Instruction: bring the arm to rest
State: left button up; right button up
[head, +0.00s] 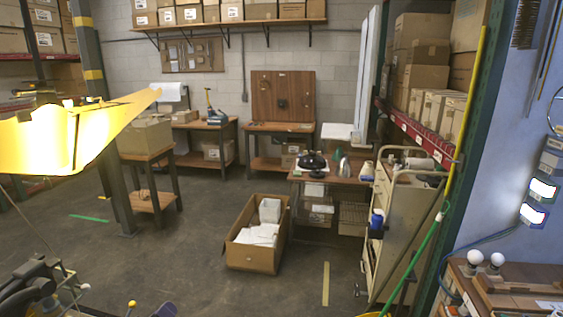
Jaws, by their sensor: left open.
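My left gripper (138,102) is at the left, high in the head view. It is strongly lit and overexposed yellow, so its fingers are hard to make out. It is open, and I see nothing held in it. It stands out in front of the shelving and a wooden table, apart from the benches. My right gripper is not in view. Two white round bulbs, the left one (475,257) and the right one (497,259), stand on the wooden bench (530,282) at the lower right.
An open cardboard box (252,258) with white contents sits on the floor. A cart (392,225) stands right of it, near a green post. A wooden table (150,153) stands behind my left arm. Dark equipment (40,290) fills the lower left corner. The central floor is mostly clear.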

pick_arm(q)
jog(key=s+d+f+m+g+y, duration=0.1)
jog(key=s+d+f+m+g, duration=0.4)
jog(key=s, duration=0.9)
jog(key=s+f+m+g+y, duration=0.15)
jog(key=s+f+g, duration=0.25)
jog(key=s+f, duration=0.7)
jog(key=s+d+f+m+g, duration=0.3)
jog(key=s+g, duration=0.1)
jog(key=s, duration=1.2)
notch_tip(320, 180, up, 32)
jog(key=p, duration=3.2)
jog(key=shift+s, duration=0.15)
